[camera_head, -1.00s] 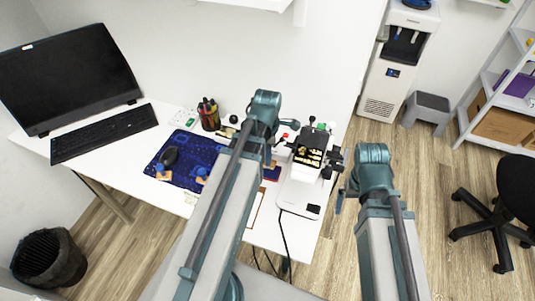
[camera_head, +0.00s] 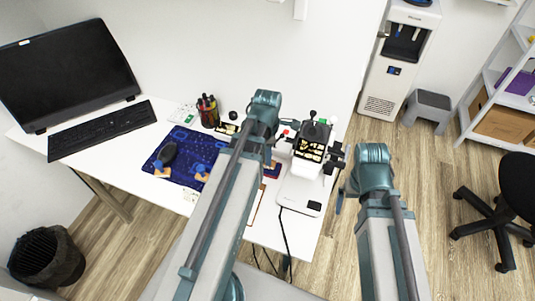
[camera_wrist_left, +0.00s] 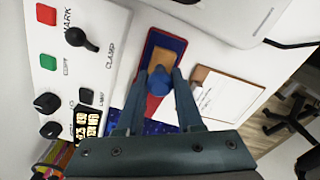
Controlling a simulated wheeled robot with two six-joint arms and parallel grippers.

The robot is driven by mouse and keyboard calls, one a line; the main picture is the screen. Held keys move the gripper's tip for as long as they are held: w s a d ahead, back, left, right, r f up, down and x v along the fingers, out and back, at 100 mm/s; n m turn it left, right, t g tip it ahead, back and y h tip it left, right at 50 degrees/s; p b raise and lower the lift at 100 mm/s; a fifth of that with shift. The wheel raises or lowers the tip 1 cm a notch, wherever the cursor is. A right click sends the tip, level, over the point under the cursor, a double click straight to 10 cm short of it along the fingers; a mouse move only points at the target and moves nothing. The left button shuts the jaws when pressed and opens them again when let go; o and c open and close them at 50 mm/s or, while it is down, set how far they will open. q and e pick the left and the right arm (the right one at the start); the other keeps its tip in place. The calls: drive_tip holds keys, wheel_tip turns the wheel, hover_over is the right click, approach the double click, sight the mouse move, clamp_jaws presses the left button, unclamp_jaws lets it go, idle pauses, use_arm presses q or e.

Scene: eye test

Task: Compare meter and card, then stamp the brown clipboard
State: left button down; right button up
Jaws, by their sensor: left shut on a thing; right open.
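In the left wrist view my left gripper (camera_wrist_left: 158,82) is shut on the blue knob of a stamp (camera_wrist_left: 163,60) with a wooden base. The stamp is over a red-and-blue pad (camera_wrist_left: 153,37); I cannot tell whether they touch. The brown clipboard (camera_wrist_left: 202,74) with white paper lies just right of it. A meter display (camera_wrist_left: 88,124) with yellow digits, too small to read surely, is at lower left. A white card with green marks (camera_head: 184,114), perhaps the card, lies by the pens. My right gripper (camera_head: 339,203) is largely hidden beside the table's right edge; it is open.
A white control box (camera_wrist_left: 95,30) with red and green buttons stands beside the pad. A white machine (camera_head: 297,191) with black knobs stands at the table's right end. A pen holder (camera_head: 208,115) stands behind.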

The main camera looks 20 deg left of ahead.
use_arm(q)
drive_tip(key=shift+f+b, duration=0.55)
use_arm(e)
drive_tip(key=shift+f, duration=0.55)
idle(0.8)
use_arm(q)
wheel_tip(320, 180, up, 7)
drive_tip(key=p, duration=0.7)
drive_tip(key=shift+r, duration=0.1)
use_arm(e)
wheel_tip(320, 180, up, 7)
idle(0.4)
